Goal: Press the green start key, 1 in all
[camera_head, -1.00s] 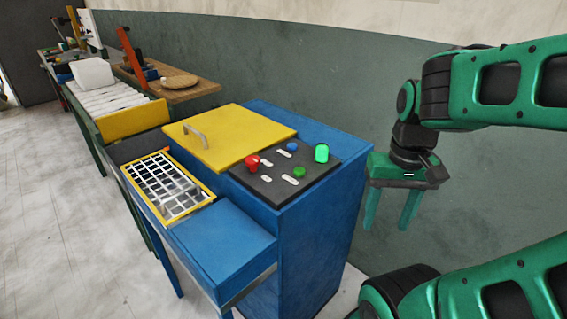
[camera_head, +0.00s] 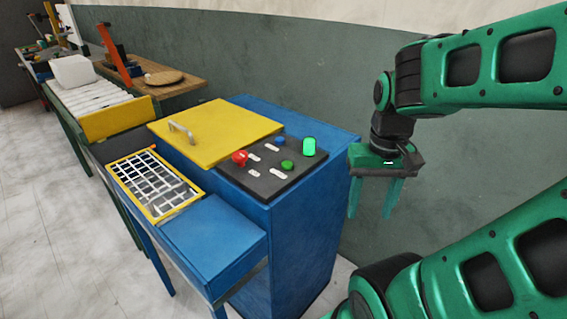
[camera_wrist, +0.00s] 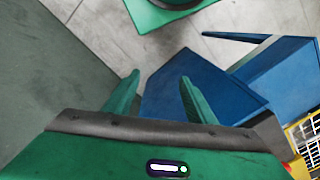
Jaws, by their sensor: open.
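The black control panel (camera_head: 260,186) sits on top of the blue press cabinet (camera_head: 305,235). On it are a flat green key (camera_head: 288,165), a blue key (camera_head: 280,140), a red mushroom knob (camera_head: 240,157) and a lit green cylinder (camera_head: 309,147). Small white labels lie between them. My gripper (camera_head: 370,212) is open and empty, pointing down, to the right of the cabinet and apart from it. In the wrist view my gripper (camera_wrist: 160,82) shows two spread fingers, with the blue cabinet (camera_wrist: 205,85) beyond them. The keys are not visible in the wrist view.
A yellow lid (camera_head: 213,130) with a handle covers the cabinet's back left. A yellow-framed grid (camera_head: 155,183) is at the front left. A roller conveyor (camera_head: 92,95) with a white block (camera_head: 73,71) stands farther left. A grey-green wall (camera_head: 300,75) runs behind.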

